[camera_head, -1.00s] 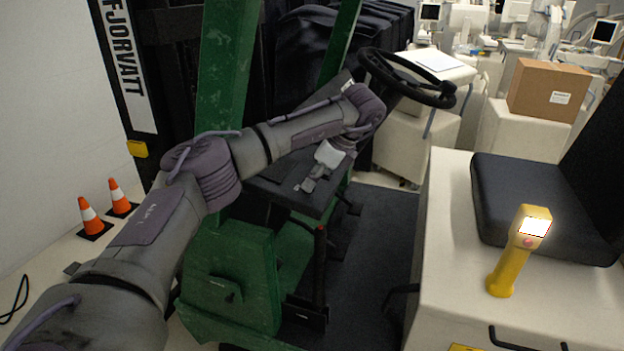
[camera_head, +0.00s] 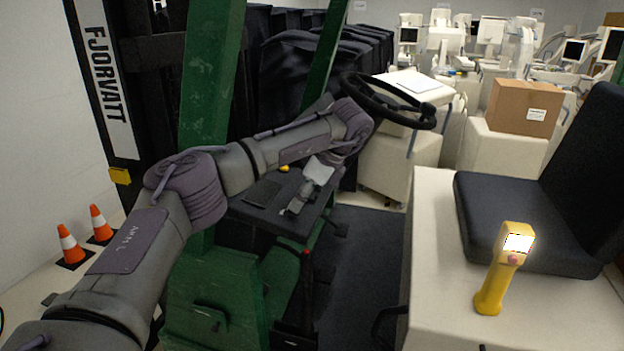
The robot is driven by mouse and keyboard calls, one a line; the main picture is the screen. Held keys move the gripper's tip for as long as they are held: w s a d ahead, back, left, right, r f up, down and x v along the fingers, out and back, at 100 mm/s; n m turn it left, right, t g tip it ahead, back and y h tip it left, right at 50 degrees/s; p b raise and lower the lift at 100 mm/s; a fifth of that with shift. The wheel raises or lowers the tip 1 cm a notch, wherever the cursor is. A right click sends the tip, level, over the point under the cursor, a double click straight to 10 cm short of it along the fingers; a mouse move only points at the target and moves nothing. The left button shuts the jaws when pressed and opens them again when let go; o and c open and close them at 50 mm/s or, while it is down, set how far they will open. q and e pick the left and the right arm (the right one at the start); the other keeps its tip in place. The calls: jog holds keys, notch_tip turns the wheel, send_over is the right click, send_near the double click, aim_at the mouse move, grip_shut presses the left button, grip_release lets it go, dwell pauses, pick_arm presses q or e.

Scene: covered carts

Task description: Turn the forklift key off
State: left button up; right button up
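The green forklift (camera_head: 214,80) stands at the left centre, with a black steering wheel (camera_head: 388,100) and a dark dash panel (camera_head: 262,218). My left arm reaches across from the left. My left gripper (camera_head: 294,209) points down over the dash panel, below and left of the wheel. Its fingers are small here, and I cannot tell whether they are open or shut or touch the panel. A small yellow part (camera_head: 284,169) shows at the panel's far edge, just under my forearm. I cannot make out the key. My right gripper is out of view.
A black seat (camera_head: 525,225) is at the right, with a lit yellow handheld device (camera_head: 501,268) on the pale body in front of it. A red-tipped lever (camera_head: 306,254) stands below the dash. Two orange cones (camera_head: 70,245) are at the left. A cardboard box (camera_head: 524,107) is behind.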

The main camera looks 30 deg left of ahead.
pick_arm(q)
jog(key=v, duration=1)
